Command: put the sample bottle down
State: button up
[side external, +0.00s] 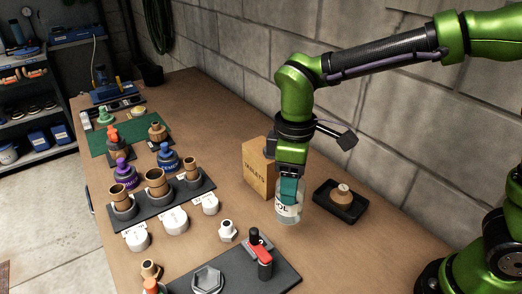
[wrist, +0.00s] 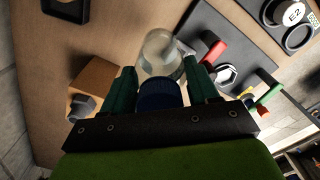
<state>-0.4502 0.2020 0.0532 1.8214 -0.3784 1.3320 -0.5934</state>
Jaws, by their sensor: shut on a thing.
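The sample bottle (side external: 288,214) is clear with a white label that shows part of a word. In the wrist view the bottle (wrist: 162,52) has a dark blue cap and sits between the two teal fingers. My gripper (side external: 289,190) points down and is shut on the bottle near its top. The wrist view shows the gripper (wrist: 160,82) with one finger on each side of the cap. The bottle looks upright, at or just above the wooden bench (side external: 240,230). I cannot tell whether its base touches the wood.
A cardboard box (side external: 258,170) stands close behind the bottle to the left. A black tray (side external: 322,203) holding a brown-and-white piece is to the right. A dark plate (side external: 232,283) with a red-handled valve (side external: 264,262) lies in front. Several fittings fill the left side.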

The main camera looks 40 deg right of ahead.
jog(key=w+a, duration=0.5)
jog(key=a, duration=0.5)
jog(key=w+a, duration=0.5)
jog(key=a, duration=0.4)
notch_tip(320, 180, down, 10)
jog(key=shift+s+a+n, duration=0.15)
jog(key=shift+s+n, duration=0.05)
jog(key=shift+n, duration=0.2)
jog(key=shift+f, duration=0.15)
jog(key=o, duration=1.1)
jog(key=shift+o, duration=0.2)
